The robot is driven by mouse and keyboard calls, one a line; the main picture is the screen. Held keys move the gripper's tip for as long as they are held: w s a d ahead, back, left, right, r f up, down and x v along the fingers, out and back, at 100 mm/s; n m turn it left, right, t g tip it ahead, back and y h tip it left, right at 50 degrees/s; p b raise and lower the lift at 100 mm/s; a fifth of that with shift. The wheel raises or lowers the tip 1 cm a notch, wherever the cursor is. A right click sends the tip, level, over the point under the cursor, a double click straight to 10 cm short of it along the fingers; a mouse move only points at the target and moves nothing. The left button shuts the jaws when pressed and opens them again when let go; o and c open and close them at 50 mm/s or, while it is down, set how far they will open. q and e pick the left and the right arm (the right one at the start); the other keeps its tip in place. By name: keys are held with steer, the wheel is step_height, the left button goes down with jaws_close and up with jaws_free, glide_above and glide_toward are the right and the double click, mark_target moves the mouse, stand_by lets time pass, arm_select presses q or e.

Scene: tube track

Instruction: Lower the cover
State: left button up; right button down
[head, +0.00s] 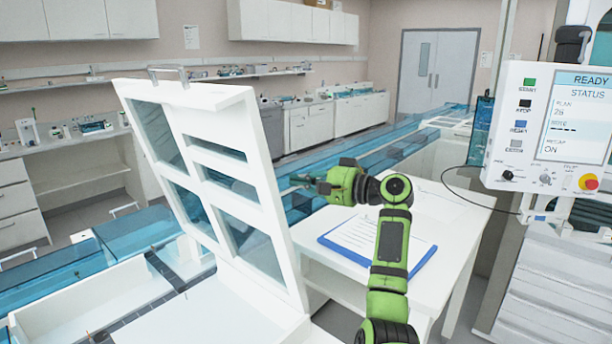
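The cover (255,212) is a white framed panel with several tinted windows. It stands raised and leans back to the left, hinged at its lower edge near the white machine body (215,318). A metal handle (168,72) sits on its top edge. My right gripper (300,180), on a green and black arm, is just right of the cover, with its fingers pointing left at the cover's right side. I cannot tell whether the fingers touch it or how far apart they are. My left gripper is not in view.
A white table (455,250) with a blue clipboard (372,245) lies under my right arm. A control panel (550,125) reading READY hangs at the right. A blue-tinted tube track (400,135) runs behind the cover. An open white tray (95,295) is at lower left.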

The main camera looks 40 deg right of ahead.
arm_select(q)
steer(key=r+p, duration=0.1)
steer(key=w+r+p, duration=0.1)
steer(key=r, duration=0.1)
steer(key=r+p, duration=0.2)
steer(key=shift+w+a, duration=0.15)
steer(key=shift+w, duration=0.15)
arm_select(e)
steer(key=w+a+f, duration=0.1)
steer(key=w+a, duration=0.3)
steer(key=a, duration=0.1)
steer(key=shift+w+a+f, duration=0.2)
steer(key=shift+a, duration=0.2)
